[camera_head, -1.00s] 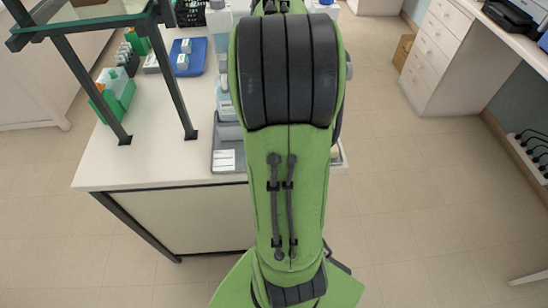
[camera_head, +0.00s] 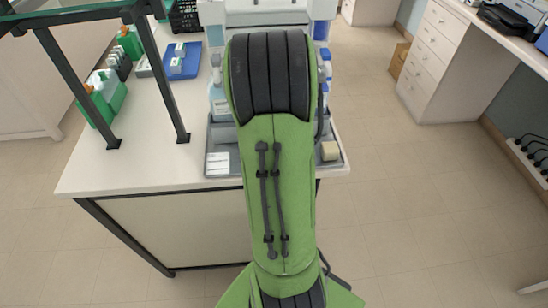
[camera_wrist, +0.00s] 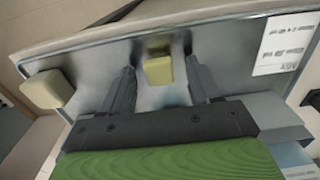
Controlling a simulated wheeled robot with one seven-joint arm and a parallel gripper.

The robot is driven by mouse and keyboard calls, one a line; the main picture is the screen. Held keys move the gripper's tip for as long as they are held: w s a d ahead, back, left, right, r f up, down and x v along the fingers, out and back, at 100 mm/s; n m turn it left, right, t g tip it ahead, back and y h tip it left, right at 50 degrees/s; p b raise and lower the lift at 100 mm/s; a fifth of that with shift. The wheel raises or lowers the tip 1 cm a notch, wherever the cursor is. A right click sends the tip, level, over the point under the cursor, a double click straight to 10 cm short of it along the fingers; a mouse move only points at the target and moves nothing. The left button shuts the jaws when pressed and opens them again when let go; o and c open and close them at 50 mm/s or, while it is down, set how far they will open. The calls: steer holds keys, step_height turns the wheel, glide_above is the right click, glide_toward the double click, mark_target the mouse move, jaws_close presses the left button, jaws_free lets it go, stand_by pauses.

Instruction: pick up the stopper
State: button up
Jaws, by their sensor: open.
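Two pale yellow blocks show on the grey tray (camera_wrist: 105,60) in the wrist view. One yellow block (camera_wrist: 158,71) lies between the fingers of my gripper (camera_wrist: 161,64); the other block (camera_wrist: 45,90) lies to the left, near the tray's rim. I take the block between the fingers as the stopper, though both look alike. My gripper is open, with a gap visible on each side of the block. Contact or height above the tray cannot be told.
A white label (camera_head: 218,162) lies at the tray's left; bottles (camera_head: 218,103) stand behind it. A blue tray (camera_head: 183,62), green holders (camera_head: 105,98) and a dark shelf frame (camera_head: 165,90) occupy the table's left. The table's front left (camera_head: 120,170) is clear.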

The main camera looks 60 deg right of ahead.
steer(key=shift+r, duration=0.1)
steer(key=c, duration=1.1)
